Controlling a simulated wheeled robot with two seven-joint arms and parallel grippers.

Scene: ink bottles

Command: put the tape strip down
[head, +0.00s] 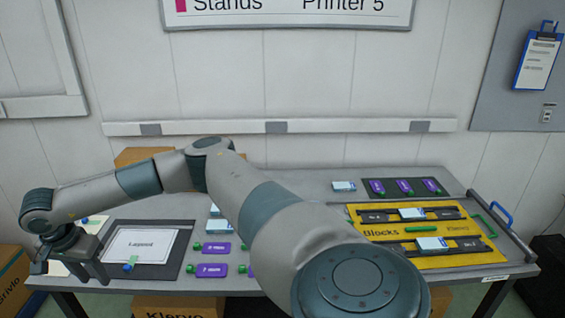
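My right gripper (70,268) is at the far left end of the table, left of the white layout sheet (141,246). Its two dark fingers stand apart, pointing down. A pale flat piece (58,269) shows between and below them; I cannot tell whether it is the tape strip or a sheet on the table, or whether it touches the fingers. No tape strip can be made out for certain. My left gripper is not in view.
Purple ink labels with green caps (212,269) lie right of the sheet, partly hidden by my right arm. A yellow blocks board (375,262) is at the right, with a dark mat (437,194) behind it. A cardboard box (143,154) stands behind the table.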

